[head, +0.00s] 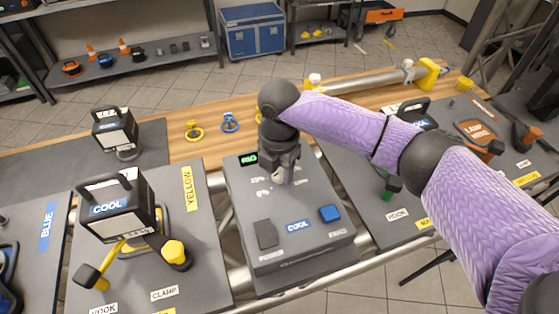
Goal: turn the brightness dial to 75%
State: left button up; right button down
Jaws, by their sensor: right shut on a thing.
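The grey control box (300,238) stands in the middle of the bench, with a small green-lit display (249,158) at its back left. Its top carries percent marks, a dark switch (265,233), a "COOL" label and a blue button (329,213). My right gripper (284,180) points down at the back of the box top, among the percent marks. It is shut on the brightness dial, which the fingers mostly hide. The dial's pointer and exact setting cannot be read. My left gripper is not in view.
Lamps labelled "COOL" (116,208) stand on the mats to the left, one with yellow clamp handles. Yellow and blue rings (230,122) lie on the wood behind the box. A metal tube (365,82) lies along the back right.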

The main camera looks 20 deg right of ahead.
jog(key=m+p, duration=0.6)
jog(key=p, duration=0.1)
jog(key=shift+r, duration=0.25)
jog(key=m+p, duration=0.3)
jog(key=m, duration=0.1)
jog(key=shift+m, duration=0.4)
jog(key=shift+f+m+p, duration=0.1)
jog(key=shift+m+p, duration=0.45)
jog(key=shift+m, duration=0.35)
jog(key=shift+m+p, duration=0.4)
jog(key=shift+m, duration=0.5)
jog(key=m+p, duration=0.1)
jog(key=m, duration=0.1)
jog(key=shift+m, duration=0.4)
jog(key=m+p, duration=0.1)
jog(key=m, duration=0.5)
jog(key=m+p, duration=0.1)
jog(key=m, duration=0.4)
jog(key=shift+m, duration=0.3)
jog(key=m, duration=0.4)
jog(key=shift+w+m, duration=0.1)
jog(key=shift+m, duration=0.3)
